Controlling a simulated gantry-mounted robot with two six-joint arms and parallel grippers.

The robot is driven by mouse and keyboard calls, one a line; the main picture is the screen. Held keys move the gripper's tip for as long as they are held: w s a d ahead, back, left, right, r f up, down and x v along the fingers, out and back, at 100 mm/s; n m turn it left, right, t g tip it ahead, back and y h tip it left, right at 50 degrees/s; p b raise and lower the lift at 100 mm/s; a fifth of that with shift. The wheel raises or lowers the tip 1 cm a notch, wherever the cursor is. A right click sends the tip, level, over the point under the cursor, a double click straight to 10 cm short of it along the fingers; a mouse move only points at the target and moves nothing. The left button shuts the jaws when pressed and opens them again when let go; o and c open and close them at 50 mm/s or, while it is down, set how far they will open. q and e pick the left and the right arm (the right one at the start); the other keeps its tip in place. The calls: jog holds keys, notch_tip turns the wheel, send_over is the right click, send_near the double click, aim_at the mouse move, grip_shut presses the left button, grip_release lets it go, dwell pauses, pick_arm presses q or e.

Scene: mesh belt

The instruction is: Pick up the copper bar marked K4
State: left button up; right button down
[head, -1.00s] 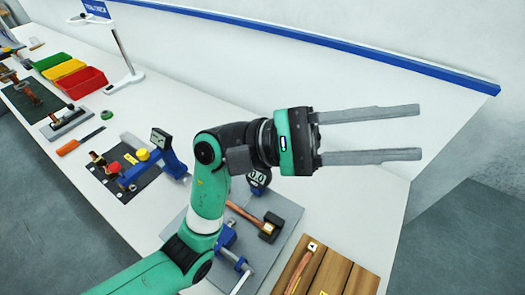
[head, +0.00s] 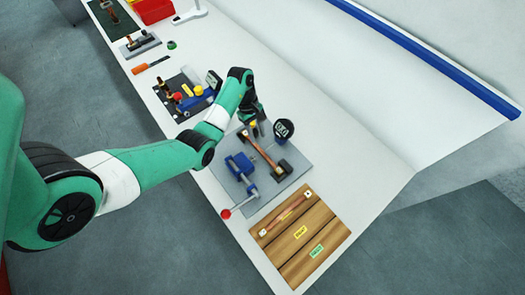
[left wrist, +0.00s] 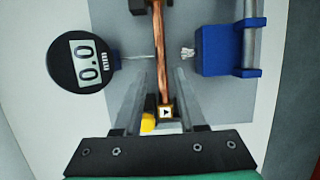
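A copper bar (head: 259,149) lies across a grey fixture plate (head: 232,187), between a black gauge and a blue clamp. In the left wrist view the bar (left wrist: 162,60) runs up the middle, with a small marker square at its near end. I cannot read K4 on it. My left gripper (head: 262,132) points down over the plate; in the left wrist view its open fingers (left wrist: 160,75) lie on either side of the bar. I cannot tell how high they are above it. Another copper bar (head: 285,216) lies on a wooden rack. My right gripper is not in view.
The gauge (left wrist: 80,62) reads 0.0, and its probe points at the bar. The blue clamp (left wrist: 215,50) stands opposite. The wooden rack (head: 325,246) has yellow and green labels. A dark mat with tools (head: 170,98) lies farther back.

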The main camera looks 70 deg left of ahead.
aim_at(262, 151)
pick_arm(q)
jog(key=x, duration=0.3)
jog(key=shift+d+f, duration=0.15)
jog(key=shift+f, duration=0.1)
jog(key=b+x, duration=0.1)
jog(key=x, duration=0.4)
jog(key=shift+f+b, duration=0.1)
jog(key=shift+b, duration=0.2)
grip_shut()
dwell(0.8)
